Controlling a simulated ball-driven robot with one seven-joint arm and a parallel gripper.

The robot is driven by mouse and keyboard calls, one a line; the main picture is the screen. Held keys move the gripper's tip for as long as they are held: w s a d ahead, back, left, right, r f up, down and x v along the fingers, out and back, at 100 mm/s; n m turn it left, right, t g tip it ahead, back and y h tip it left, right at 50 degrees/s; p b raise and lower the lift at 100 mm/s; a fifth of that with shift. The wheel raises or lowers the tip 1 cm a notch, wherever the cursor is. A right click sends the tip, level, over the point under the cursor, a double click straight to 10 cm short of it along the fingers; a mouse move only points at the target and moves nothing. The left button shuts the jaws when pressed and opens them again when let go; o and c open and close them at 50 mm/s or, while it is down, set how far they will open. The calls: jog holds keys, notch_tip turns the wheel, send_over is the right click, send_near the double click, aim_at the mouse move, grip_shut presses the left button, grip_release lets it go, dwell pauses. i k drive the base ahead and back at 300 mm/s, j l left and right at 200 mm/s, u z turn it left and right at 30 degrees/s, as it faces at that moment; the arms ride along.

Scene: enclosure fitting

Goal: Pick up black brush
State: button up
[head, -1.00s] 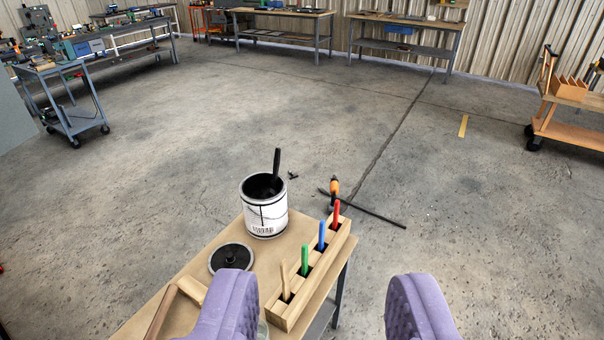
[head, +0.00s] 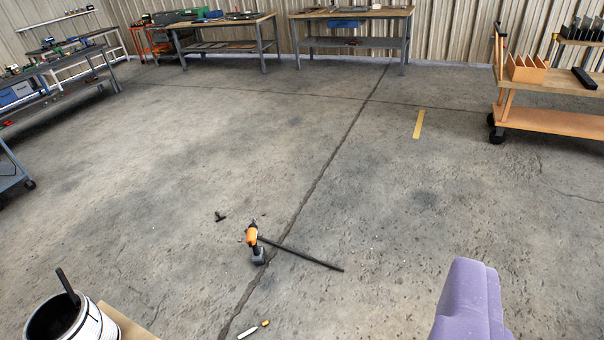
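The black brush (head: 67,287) stands tilted in an open white paint can (head: 92,326) at the bottom left corner of the view. Only its black handle shows above the rim; its lower end is hidden inside the can. The can is cut off by the lower frame edge. One purple padded finger of my gripper (head: 470,302) shows at the bottom right, far to the right of the can. The other finger is out of view. Nothing is against the visible finger, and the gripper looks open and empty.
A corner of the small table (head: 124,325) shows beside the can. On the floor lie a cordless drill (head: 254,241), a dark rod (head: 310,258) and a small black piece (head: 220,216). An orange cart (head: 560,122) stands at the right. Workbenches (head: 350,16) line the back.

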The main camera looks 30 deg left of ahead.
aim_at(59, 272)
jog(key=i+u, duration=0.2)
jog(key=i, duration=0.5)
jog(key=i+l+u, duration=0.25)
jog(key=i, duration=0.4)
jog(key=i+j+u, duration=0.1)
jog(key=u, duration=0.3)
jog(key=i+u, duration=0.3)
jog(key=u, duration=0.15)
jog(key=i+l+u, duration=0.1)
jog(key=u, duration=0.3)
jog(key=i+l+u, duration=0.2)
jog(key=u, duration=0.25)
jog(key=i+u, duration=0.25)
jog(key=u, duration=0.15)
jog(key=i+u, duration=0.25)
jog(key=u, duration=0.2)
jog(key=i+l+u, duration=0.2)
jog(key=u, duration=0.2)
jog(key=i+l+u, duration=0.2)
jog(key=u, duration=0.2)
